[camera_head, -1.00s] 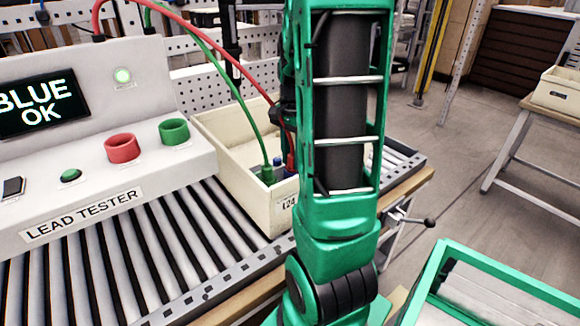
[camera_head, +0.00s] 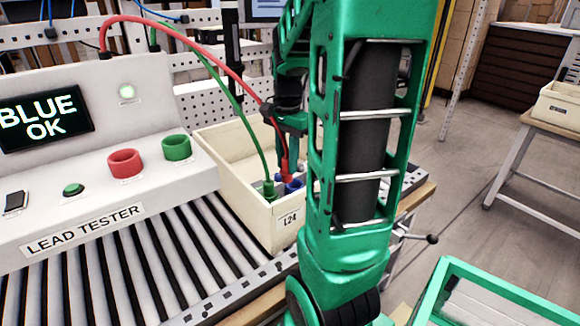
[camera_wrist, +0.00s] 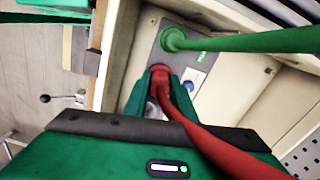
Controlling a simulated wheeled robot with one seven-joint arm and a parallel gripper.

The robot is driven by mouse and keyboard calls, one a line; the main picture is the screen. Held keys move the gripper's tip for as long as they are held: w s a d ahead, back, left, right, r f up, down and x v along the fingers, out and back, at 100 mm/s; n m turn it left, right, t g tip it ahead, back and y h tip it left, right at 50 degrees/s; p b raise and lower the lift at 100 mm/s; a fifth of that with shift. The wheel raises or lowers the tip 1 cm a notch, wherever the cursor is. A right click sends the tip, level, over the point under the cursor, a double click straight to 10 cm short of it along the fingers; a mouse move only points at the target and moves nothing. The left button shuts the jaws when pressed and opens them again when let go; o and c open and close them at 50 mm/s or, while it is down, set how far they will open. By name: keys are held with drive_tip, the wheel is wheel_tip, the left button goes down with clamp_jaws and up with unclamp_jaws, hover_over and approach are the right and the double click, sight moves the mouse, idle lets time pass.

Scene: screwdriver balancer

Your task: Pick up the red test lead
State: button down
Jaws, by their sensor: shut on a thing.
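The red test lead (camera_head: 190,36) arches from the back of the lead tester down into the cream bin. Its lower end also shows in the wrist view (camera_wrist: 200,135), where my gripper (camera_wrist: 165,82) is shut on its red plug. The plug is over the grey panel; I cannot tell whether it is seated in a socket. In the head view my gripper (camera_head: 285,150) is above the bin, partly hidden by my arm. The green lead (camera_head: 238,118) ends in a green plug on the same panel, next to the red one (camera_wrist: 172,38).
The cream bin (camera_head: 238,196), labelled L24, stands on the roller conveyor (camera_head: 150,260). Blue parts (camera_head: 294,186) show inside it. The lead tester (camera_head: 120,205) at left reads BLUE OK and has red and green rings. A green-framed crate (camera_head: 500,290) is at lower right.

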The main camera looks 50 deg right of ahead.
drive_tip(key=a+r, duration=0.5)
drive_tip(key=a, duration=0.3)
drive_tip(key=shift+a, duration=0.35)
drive_tip(key=shift+s+r, duration=0.1)
drive_tip(key=shift+s, duration=0.05)
